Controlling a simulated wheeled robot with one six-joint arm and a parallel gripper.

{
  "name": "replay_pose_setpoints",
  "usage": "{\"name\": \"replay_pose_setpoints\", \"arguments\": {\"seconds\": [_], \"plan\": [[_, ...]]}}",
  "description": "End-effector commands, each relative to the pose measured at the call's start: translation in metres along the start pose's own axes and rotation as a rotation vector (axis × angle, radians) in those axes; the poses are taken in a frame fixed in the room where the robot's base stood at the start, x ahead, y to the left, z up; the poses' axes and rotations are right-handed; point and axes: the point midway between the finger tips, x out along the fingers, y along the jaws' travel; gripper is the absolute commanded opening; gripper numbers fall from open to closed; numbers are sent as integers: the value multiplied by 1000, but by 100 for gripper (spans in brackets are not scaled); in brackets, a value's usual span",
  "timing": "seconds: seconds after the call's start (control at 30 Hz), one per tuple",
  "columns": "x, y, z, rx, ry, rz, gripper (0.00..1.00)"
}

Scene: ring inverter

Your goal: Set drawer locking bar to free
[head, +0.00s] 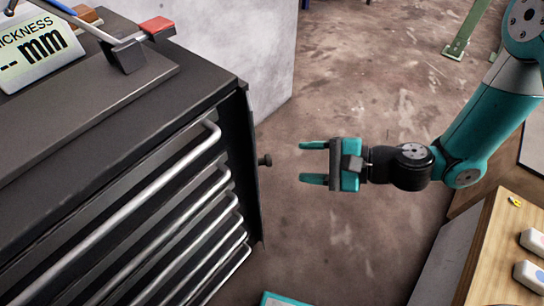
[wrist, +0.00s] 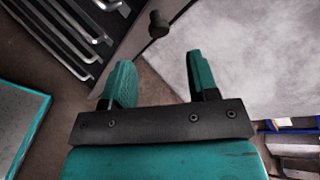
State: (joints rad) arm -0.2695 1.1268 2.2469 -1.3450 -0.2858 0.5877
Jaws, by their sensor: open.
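A black drawer cabinet (head: 218,80) with several long metal handles stands at the left in the head view. A dark upright locking bar (head: 254,160) runs along the right edge of its front, with a small black knob (head: 265,161) sticking out to the right. My gripper (head: 313,162) is open and empty, just right of the knob, fingers pointing left at about its height in the picture. In the wrist view the knob (wrist: 158,24) shows beyond the fingertips of my gripper (wrist: 158,75), between them and apart from them.
A thickness display (head: 40,45) and a red-ended tool (head: 157,25) lie on the cabinet top. A wooden surface with pale devices (head: 530,275) is at lower right. A teal-edged object (head: 285,299) is at the bottom. Floor (head: 340,240) between is clear.

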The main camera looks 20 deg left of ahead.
Motion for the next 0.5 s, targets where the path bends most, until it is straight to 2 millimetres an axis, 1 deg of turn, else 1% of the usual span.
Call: {"name": "replay_pose_setpoints", "arguments": {"seconds": [0.03, 0.2, 0.33, 0.5], "plan": [[13, 1, 1, -4, -6, 4, 54], [46, 1, 2, -3, -4, 2, 54], [62, 0, 1, -1, -3, 1, 54], [72, 0, 1, 0, -1, -1, 54]]}}
